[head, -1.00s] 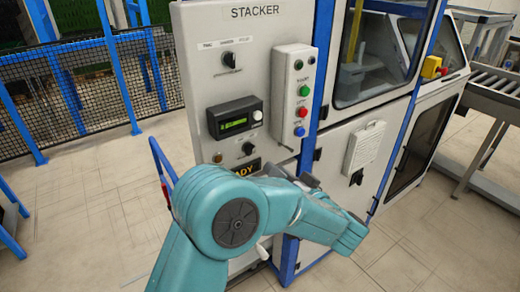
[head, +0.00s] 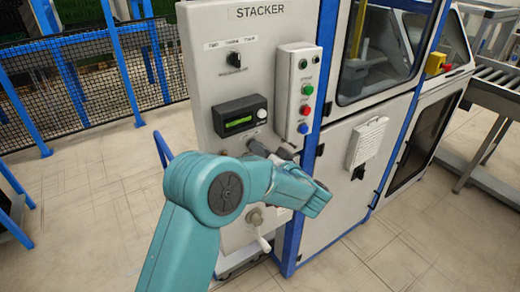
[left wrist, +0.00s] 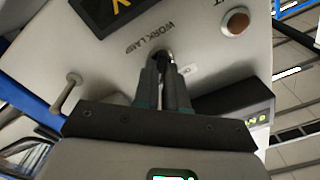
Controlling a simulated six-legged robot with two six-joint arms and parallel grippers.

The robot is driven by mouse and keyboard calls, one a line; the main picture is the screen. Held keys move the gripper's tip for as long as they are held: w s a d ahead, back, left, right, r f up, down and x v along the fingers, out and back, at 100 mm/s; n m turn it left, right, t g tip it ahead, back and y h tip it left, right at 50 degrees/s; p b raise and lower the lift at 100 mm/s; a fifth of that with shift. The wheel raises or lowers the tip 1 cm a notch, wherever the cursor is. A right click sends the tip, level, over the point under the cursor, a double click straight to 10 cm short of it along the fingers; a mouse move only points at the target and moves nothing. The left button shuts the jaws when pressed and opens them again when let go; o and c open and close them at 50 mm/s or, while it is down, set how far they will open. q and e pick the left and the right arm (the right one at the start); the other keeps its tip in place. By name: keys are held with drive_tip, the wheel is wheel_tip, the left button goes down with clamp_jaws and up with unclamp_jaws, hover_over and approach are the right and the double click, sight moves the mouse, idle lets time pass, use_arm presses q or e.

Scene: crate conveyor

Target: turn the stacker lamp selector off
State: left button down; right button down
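The stacker panel (head: 215,75) faces me. In the left wrist view, a round selector (left wrist: 164,54) is labelled WORK LAMP and is mostly covered by my left gripper (left wrist: 164,70). Its two fingers are close together, with their tips at the selector. The frames do not show if they press on it, and the knob's pointing direction is hidden. In the head view, my left gripper (head: 262,149) is at the panel below the green display, and it hides the selector. My right gripper is not in view.
A display (head: 240,117) sits just above my gripper. A button box (head: 298,92) juts out to the right, and another selector (head: 234,61) is higher up. An orange button (left wrist: 236,21) shows near the lamp selector. A lever (head: 262,232) sticks out below my arm.

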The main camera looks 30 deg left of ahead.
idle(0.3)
use_arm(q)
drive_tip(key=n+b, duration=1.5)
drive_tip(key=shift+s+a+n, duration=0.15)
drive_tip(key=shift+s+n, duration=0.15)
idle(0.3)
drive_tip(key=c, duration=1.2)
unclamp_jaws()
